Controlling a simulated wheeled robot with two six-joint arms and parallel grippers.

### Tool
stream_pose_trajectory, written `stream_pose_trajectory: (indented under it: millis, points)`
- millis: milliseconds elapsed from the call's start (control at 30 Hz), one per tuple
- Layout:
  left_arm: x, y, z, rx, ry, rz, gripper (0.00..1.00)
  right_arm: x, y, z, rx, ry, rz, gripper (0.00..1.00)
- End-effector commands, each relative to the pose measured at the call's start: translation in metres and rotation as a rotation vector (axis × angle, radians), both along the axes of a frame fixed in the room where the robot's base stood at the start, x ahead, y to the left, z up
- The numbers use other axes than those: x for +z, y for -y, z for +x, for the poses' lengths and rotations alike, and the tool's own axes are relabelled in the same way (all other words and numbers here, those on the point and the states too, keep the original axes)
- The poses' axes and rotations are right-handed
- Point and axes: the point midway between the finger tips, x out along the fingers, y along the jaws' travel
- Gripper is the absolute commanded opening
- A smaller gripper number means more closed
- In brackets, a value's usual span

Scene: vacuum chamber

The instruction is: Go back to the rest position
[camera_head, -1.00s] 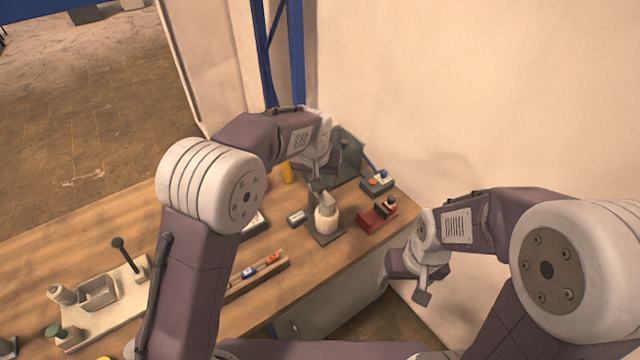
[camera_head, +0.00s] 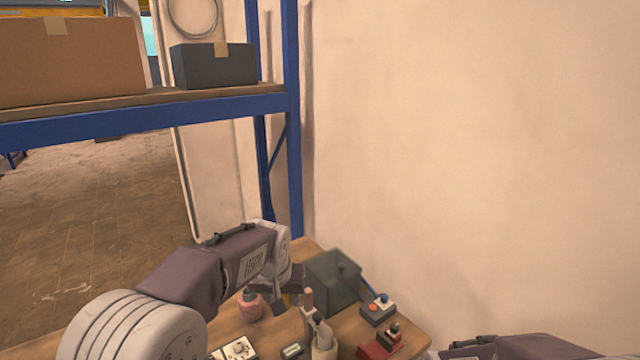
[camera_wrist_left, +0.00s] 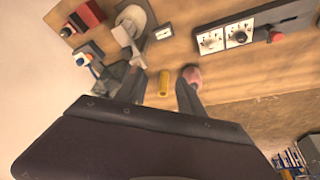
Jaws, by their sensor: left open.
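My left gripper (camera_head: 295,300) is above the far part of the wooden bench in the head view, its jaws pointing down. In the left wrist view its two fingers (camera_wrist_left: 160,92) are spread apart with nothing held between them. A yellow cylinder (camera_wrist_left: 163,84) shows between the fingers on the bench below, and a pink bottle (camera_wrist_left: 192,75) shows by the right finger. The pink bottle (camera_head: 250,306) stands left of the gripper in the head view. Only part of my right arm shows at the bottom right; its gripper is out of the picture.
A dark translucent box (camera_head: 332,281) stands right of the left gripper. A blue shelf frame (camera_head: 292,130) and pale wall bound the bench behind.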

Motion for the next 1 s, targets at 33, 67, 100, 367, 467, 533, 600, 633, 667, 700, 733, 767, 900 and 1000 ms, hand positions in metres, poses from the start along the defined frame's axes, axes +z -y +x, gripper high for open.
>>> stream_pose_trajectory:
  millis: [33, 67, 100, 367, 467, 533, 600, 633, 667, 700, 733, 767, 900, 1000]
  points:
    - [-0.009, -0.025, -0.019, 0.047, -0.033, -0.001, 0.46, 0.0, 0.0, 0.0, 0.0, 0.0, 0.0, 0.73]
    - [-0.016, -0.037, -0.032, 0.067, -0.055, -0.002, 0.46, 0.0, 0.0, 0.0, 0.0, 0.0, 0.0, 0.73]
    - [-0.027, -0.052, -0.051, 0.09, -0.084, -0.004, 0.46, 0.0, 0.0, 0.0, 0.0, 0.0, 0.0, 0.73]
    - [-0.107, -0.095, -0.192, 0.128, -0.267, -0.022, 0.46, 0.0, 0.0, 0.0, 0.0, 0.0, 0.0, 0.73]
    - [-0.128, -0.093, -0.225, 0.091, -0.313, -0.021, 0.46, 0.0, 0.0, 0.0, 0.0, 0.0, 0.0, 0.73]
    - [-0.135, -0.092, -0.233, 0.06, -0.313, -0.02, 0.46, 0.0, 0.0, 0.0, 0.0, 0.0, 0.0, 0.73]
    - [-0.133, -0.092, -0.225, 0.033, -0.285, -0.014, 0.46, 0.0, 0.0, 0.0, 0.0, 0.0, 0.0, 0.73]
    - [-0.133, -0.092, -0.225, 0.03, -0.285, -0.013, 0.46, 0.0, 0.0, 0.0, 0.0, 0.0, 0.0, 0.73]
    - [-0.133, -0.091, -0.225, 0.03, -0.286, -0.013, 0.46, 0.0, 0.0, 0.0, 0.0, 0.0, 0.0, 0.73]
    - [-0.133, -0.091, -0.225, 0.03, -0.286, -0.013, 0.46, 0.0, 0.0, 0.0, 0.0, 0.0, 0.0, 0.73]
    - [-0.133, -0.091, -0.225, 0.03, -0.287, -0.013, 0.46, 0.0, 0.0, 0.0, 0.0, 0.0, 0.0, 0.73]
    - [-0.133, -0.091, -0.225, 0.03, -0.287, -0.013, 0.46, 0.0, 0.0, 0.0, 0.0, 0.0, 0.0, 0.73]
    - [-0.133, -0.091, -0.225, 0.03, -0.287, -0.013, 0.46, 0.0, 0.0, 0.0, 0.0, 0.0, 0.0, 0.73]
    - [-0.133, -0.091, -0.225, 0.031, -0.287, -0.013, 0.46, 0.0, 0.0, 0.0, 0.0, 0.0, 0.0, 0.73]
